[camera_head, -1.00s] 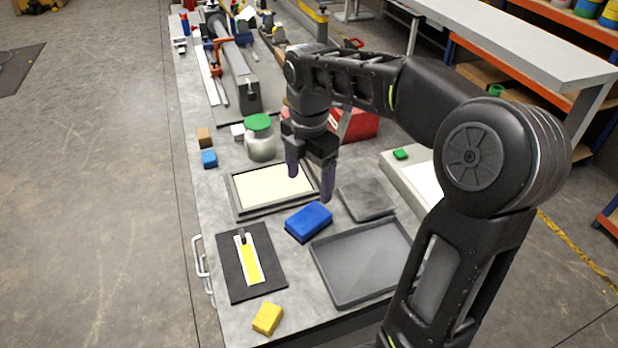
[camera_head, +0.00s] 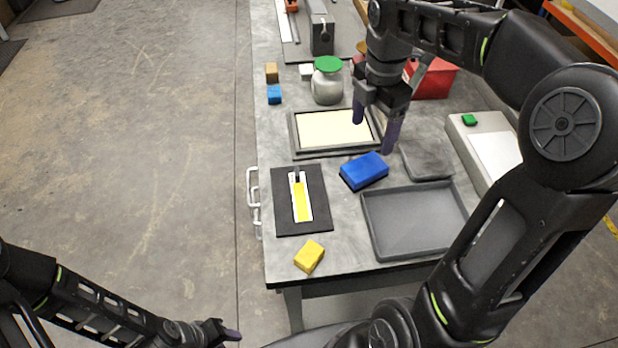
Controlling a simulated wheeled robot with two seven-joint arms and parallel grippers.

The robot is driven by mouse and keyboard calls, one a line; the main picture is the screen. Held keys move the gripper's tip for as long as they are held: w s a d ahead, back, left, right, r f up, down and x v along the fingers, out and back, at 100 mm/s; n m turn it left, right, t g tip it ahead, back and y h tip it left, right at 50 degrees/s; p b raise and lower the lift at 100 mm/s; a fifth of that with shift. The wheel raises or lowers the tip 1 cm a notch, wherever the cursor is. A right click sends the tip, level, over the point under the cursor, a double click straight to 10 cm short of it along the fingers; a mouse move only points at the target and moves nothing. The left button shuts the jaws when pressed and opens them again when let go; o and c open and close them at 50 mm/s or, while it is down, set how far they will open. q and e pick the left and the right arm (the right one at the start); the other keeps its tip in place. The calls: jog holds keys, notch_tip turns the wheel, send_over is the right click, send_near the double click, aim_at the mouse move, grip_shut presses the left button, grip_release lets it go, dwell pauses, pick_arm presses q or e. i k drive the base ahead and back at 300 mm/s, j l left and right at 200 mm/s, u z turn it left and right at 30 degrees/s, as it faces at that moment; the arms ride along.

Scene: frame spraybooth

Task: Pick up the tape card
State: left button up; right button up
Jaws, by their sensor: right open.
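The tape card, a white card with a yellow strip (camera_head: 301,201) and a dark clip at its top end, lies flat on a black mat (camera_head: 284,220) at the table's front left. My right gripper (camera_head: 374,136) is open and empty, above the right edge of the framed cream panel and the back of the blue sponge, up and to the right of the card. My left gripper (camera_head: 231,336) is low at the bottom of the view, off the table over the floor; its fingers are too small and edge-on to tell their opening.
A blue sponge block (camera_head: 364,170), a grey tray (camera_head: 415,222) and a yellow block (camera_head: 309,256) lie around the mat. Behind are the framed cream panel (camera_head: 332,130), a green-lidded jar (camera_head: 328,84) and small blocks. White handles (camera_head: 252,190) stick out from the left table edge.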

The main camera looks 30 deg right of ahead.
aim_at(303, 211)
jog(key=k+j, duration=0.1)
jog(key=j, duration=0.25)
jog(key=k+j, duration=0.1)
jog(key=j, duration=0.2)
jog(key=k+j, duration=0.15)
jog(key=j, duration=0.2)
jog(key=k+j, duration=0.1)
jog(key=j, duration=0.25)
